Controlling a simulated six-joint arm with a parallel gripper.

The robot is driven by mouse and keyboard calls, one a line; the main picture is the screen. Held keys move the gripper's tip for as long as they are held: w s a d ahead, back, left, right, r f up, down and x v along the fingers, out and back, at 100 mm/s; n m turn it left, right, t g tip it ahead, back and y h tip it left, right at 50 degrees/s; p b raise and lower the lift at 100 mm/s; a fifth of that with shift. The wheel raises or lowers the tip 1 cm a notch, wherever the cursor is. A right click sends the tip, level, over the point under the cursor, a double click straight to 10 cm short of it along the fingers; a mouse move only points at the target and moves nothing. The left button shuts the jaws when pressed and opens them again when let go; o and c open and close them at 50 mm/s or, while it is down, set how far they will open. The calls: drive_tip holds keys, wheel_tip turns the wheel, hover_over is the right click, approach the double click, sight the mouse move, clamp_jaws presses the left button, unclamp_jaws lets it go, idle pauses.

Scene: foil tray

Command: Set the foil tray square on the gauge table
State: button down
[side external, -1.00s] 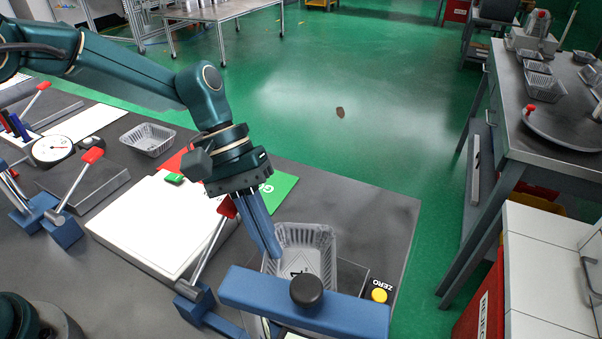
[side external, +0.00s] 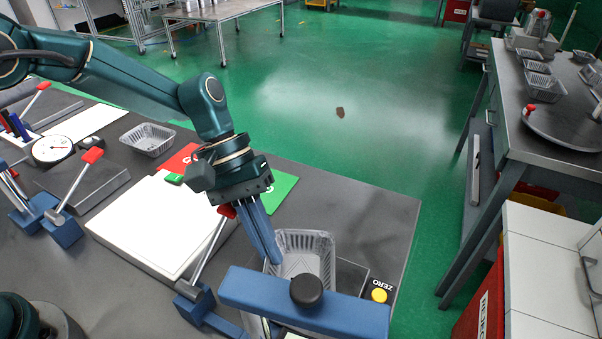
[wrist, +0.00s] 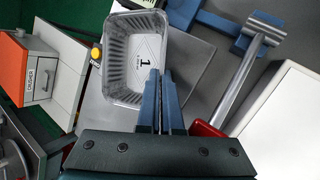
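The foil tray (side external: 315,245) is a ribbed silver tray at the front right of the bench, partly hidden by a blue bar. In the wrist view the tray (wrist: 122,80) shows a printed "1" on its floor. My gripper (side external: 275,260) points down at the tray's left side. In the wrist view my gripper's fingers (wrist: 161,72) are close together at the tray's wall and seem to pinch its rim. A grey plate, apparently the gauge table (side external: 352,276), lies under and beside the tray. Contact between tray underside and plate is hidden.
The blue bar (side external: 245,288) with a black knob (side external: 306,291) crosses in front of the tray. A yellow ZERO button (side external: 379,295) is at right. A white board (side external: 150,225), a red-tipped lever (side external: 208,255) and another foil tray (side external: 148,140) are left.

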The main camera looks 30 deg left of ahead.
drive_tip(key=shift+f, duration=0.25)
drive_tip(key=c, duration=1)
unclamp_jaws()
drive_tip(key=v, duration=0.4)
drive_tip(key=shift+a+r, duration=0.1)
drive_tip(key=shift+r, duration=0.05)
drive_tip(key=shift+c, duration=0.7)
drive_tip(key=o, duration=1.1)
drive_tip(key=shift+w+a+r, duration=0.1)
drive_tip(key=shift+a+r, duration=0.1)
drive_tip(key=shift+r, duration=0.15)
drive_tip(key=shift+o, duration=0.2)
drive_tip(key=s+d+r+m+t+y, duration=0.1)
drive_tip(key=s+d+r+m, duration=0.15)
drive_tip(key=r, duration=0.45)
drive_tip(key=s+d+r+m+t+y, duration=0.1)
drive_tip(key=s+d+r, duration=0.25)
drive_tip(key=r, duration=0.25)
drive_tip(key=s+r+t, duration=0.3)
drive_tip(key=s+r, duration=0.6)
drive_tip(key=r, duration=0.4)
drive_tip(key=shift+x, duration=5.1)
drive_tip(key=shift+w+a, duration=0.1)
